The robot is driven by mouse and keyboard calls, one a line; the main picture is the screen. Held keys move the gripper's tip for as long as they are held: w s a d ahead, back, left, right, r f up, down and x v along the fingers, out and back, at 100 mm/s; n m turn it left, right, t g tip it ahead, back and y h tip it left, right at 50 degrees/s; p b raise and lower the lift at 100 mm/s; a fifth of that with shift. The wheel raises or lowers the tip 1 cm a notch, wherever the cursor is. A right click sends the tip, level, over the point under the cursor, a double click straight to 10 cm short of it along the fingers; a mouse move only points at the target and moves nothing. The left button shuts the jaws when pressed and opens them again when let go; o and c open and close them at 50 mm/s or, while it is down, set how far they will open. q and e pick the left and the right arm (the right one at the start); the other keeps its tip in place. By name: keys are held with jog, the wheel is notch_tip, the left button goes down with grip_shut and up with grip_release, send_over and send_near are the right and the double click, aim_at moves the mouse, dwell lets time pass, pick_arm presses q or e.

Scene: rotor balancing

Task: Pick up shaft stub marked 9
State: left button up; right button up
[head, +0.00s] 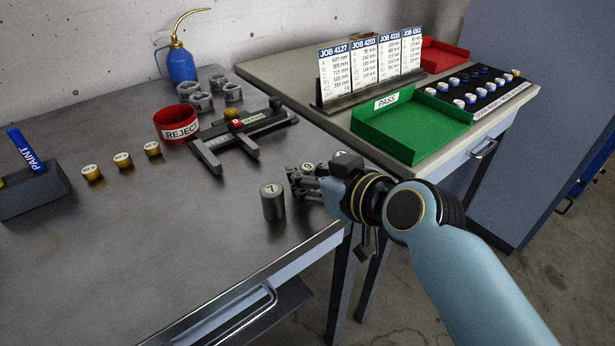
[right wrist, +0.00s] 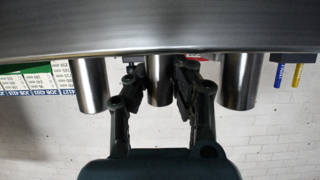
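Grey metal shaft stubs stand upright near the right front corner of the steel table. The stub marked 9 (head: 307,167) shows only its top in the head view, mostly hidden behind my right gripper (head: 306,181). In the right wrist view, a middle stub (right wrist: 159,88) stands between the two fingers of my right gripper (right wrist: 160,82); whether both fingers touch it is unclear. The stub marked 7 (head: 273,203) stands in front, to the left of the gripper. Another stub (head: 341,154) is partly hidden behind the wrist. My left gripper is not in view.
A caliper-like tool (head: 235,132) and a red REJECT bin (head: 177,124) lie behind the stubs. Small brass-coloured pieces (head: 122,160) stand to the left. A green PASS tray (head: 410,128) is on the other table. Stubs stand close on both sides of the gripper.

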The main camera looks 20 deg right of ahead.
grip_shut()
jog(key=shift+r, duration=0.15)
